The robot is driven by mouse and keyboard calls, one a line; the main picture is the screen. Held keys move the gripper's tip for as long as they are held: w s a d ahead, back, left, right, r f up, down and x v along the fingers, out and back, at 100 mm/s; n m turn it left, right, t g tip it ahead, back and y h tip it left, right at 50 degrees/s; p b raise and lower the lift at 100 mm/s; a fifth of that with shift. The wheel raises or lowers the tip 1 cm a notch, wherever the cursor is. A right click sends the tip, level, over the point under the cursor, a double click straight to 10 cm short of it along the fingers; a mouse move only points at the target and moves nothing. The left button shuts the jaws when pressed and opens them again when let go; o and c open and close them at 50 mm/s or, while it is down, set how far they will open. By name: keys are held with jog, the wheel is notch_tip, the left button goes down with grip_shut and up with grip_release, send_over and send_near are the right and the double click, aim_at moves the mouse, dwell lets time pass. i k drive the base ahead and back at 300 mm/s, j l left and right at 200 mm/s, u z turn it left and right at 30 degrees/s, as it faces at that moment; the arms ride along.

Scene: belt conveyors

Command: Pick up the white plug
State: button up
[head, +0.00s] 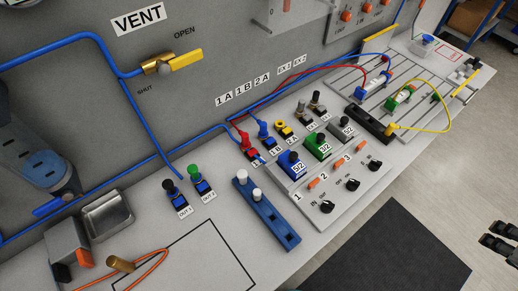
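Two white plugs stand upright in a blue rail (271,223) on the grey bench, left of the valve panel. One white plug (241,177) is at the rail's far end, and the other white plug (257,194) is just nearer. My gripper (488,234) shows only in part at the right edge, dark, far from the rail and over the floor side. Its two fingertips appear apart with nothing between them. The rest of it is cut off by the frame.
Coloured valves stand on a sloped panel (325,216) right of the rail. Blue tubes run along the back wall. A metal tray (107,216) and an orange cable loop (150,258) lie at left. A dark mat (390,250) is on the floor.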

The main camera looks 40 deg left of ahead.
aim_at(242, 175)
jog(key=u, duration=2.25)
